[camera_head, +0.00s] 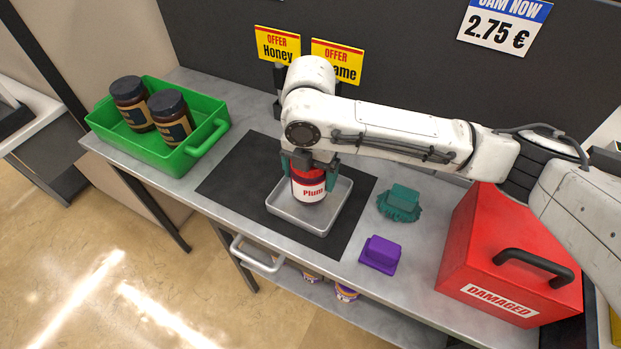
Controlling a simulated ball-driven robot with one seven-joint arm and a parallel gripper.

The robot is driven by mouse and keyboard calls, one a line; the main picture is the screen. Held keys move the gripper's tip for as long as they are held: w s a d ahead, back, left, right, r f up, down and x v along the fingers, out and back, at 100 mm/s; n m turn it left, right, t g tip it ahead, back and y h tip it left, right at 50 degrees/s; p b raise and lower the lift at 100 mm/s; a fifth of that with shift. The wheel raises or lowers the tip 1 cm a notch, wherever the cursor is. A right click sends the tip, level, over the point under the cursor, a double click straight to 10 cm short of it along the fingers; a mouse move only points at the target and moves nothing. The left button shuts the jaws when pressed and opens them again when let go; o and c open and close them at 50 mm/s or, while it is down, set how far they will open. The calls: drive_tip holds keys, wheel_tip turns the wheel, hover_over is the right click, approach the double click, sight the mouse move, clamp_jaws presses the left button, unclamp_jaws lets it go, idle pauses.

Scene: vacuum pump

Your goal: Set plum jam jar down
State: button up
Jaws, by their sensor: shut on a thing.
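The plum jam jar (309,188) is red with a white label reading "Plum". It is upright over a shallow grey tray (340,199). My gripper (311,169) is shut on the upper part of the jar, with a teal finger on each side. The jar's lid is mostly hidden by my gripper. The jar's base appears at or just above the tray floor; I cannot tell if it touches.
A green basket (155,152) with two dark-lidded jars stands at the left. A teal brush-like item (400,203) and a purple block (380,254) lie right of the dark mat (238,178). A red "DAMAGED" box (500,259) stands at the right.

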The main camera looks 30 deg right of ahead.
drive_tip(key=shift+f, duration=1.3)
drive_tip(key=shift+s+f, duration=0.1)
drive_tip(key=shift+f, duration=0.05)
drive_tip(key=o, duration=1.2)
wheel_tip(320, 180, up, 12)
drive_tip(key=shift+r, duration=0.2)
